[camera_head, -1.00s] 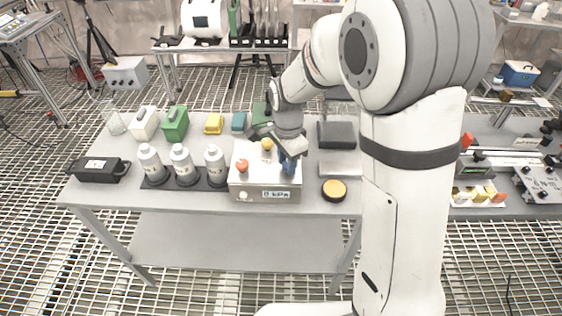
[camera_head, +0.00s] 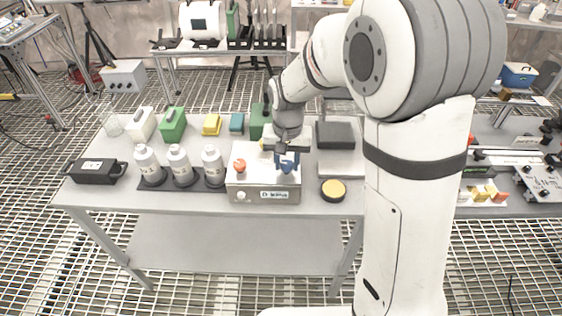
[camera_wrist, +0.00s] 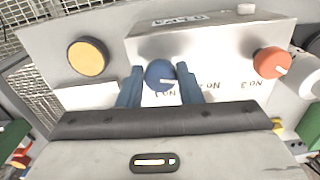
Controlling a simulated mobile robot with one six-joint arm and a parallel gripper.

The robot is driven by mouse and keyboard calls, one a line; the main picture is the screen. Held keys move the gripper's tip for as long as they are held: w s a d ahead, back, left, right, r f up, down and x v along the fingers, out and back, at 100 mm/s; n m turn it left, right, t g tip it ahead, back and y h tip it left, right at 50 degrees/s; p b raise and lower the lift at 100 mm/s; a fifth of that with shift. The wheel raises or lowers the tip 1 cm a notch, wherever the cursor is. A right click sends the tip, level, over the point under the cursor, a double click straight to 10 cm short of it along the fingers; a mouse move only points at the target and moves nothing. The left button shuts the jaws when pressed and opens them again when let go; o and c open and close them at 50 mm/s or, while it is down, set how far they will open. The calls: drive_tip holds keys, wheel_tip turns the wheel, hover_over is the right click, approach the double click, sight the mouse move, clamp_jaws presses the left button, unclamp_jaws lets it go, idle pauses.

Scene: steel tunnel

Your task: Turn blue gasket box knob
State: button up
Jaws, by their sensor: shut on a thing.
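My gripper (camera_head: 286,160) is shut on the blue knob from above. An orange-red knob (camera_head: 240,165) stands on the left of the box top; it also shows at the right in the wrist view (camera_wrist: 271,62).
A black-and-yellow round thing (camera_head: 333,190) lies just right of the box. Several grey-white bottles (camera_head: 180,165) stand in a dark rack to its left. Green (camera_head: 173,124) and yellow (camera_head: 212,125) containers stand behind. A black case (camera_head: 95,171) lies at the far left.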

sight(287, 164)
drive_tip(key=shift+w+r+n, duration=0.1)
drive_tip(key=shift+w+n, duration=0.05)
drive_tip(key=shift+n, duration=0.8)
drive_tip(key=shift+w+r+n, duration=0.1)
drive_tip(key=shift+w+n, duration=0.05)
drive_tip(key=shift+n, duration=0.8)
drive_tip(key=o, duration=0.7)
drive_tip(key=shift+o, duration=1.4)
drive_tip(key=shift+s+f, duration=0.1)
drive_tip(key=shift+f, duration=0.05)
drive_tip(key=shift+d+r, duration=0.1)
drive_tip(key=shift+r, duration=3.8)
